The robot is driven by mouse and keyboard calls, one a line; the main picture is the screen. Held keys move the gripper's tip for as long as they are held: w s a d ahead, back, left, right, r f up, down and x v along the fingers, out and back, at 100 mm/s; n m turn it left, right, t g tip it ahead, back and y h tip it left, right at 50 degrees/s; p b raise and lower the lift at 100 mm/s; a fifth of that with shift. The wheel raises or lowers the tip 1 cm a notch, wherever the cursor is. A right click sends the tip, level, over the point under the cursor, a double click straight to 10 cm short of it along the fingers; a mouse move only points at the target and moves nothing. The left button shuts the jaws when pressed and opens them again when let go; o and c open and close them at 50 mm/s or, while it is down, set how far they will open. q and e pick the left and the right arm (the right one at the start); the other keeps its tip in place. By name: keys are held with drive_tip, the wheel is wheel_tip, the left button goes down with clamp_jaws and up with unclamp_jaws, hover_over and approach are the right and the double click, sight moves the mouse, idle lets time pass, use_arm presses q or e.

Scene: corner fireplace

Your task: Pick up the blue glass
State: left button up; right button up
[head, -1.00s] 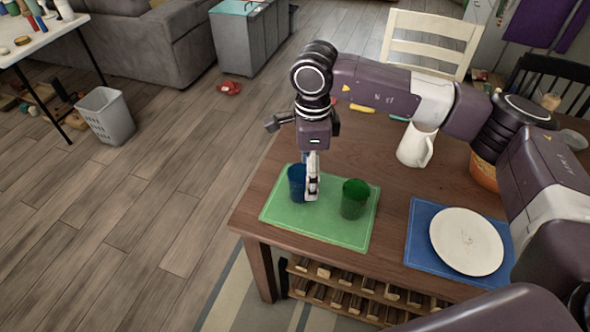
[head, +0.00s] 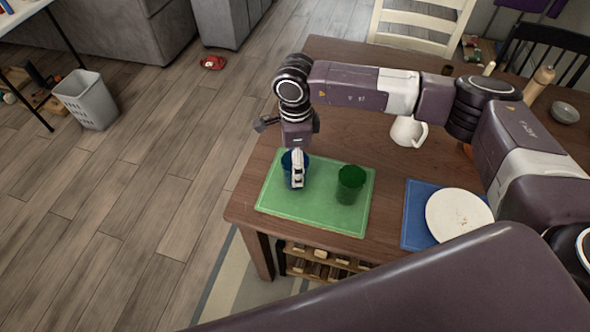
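The blue glass (head: 286,161) stands near the left end of a green mat (head: 320,222) on the wooden table. My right gripper (head: 297,177) reaches down at the blue glass, with a light finger in front of it and covering part of it. The other finger is hidden, so I cannot tell whether the gripper is closed on the glass. A green glass (head: 350,185) stands to the right on the same mat. My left gripper is not in view.
A white plate (head: 458,214) lies on a blue mat (head: 417,222) to the right. A white pitcher (head: 406,131) stands behind, beneath my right arm. A cream chair (head: 420,38) is at the far side. The table's left edge is close to the green mat.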

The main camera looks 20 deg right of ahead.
drive_tip(key=shift+s, duration=0.1)
drive_tip(key=c, duration=1.2)
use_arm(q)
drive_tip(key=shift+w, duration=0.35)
use_arm(e)
drive_tip(key=c, duration=0.6)
drive_tip(key=shift+r, duration=0.1)
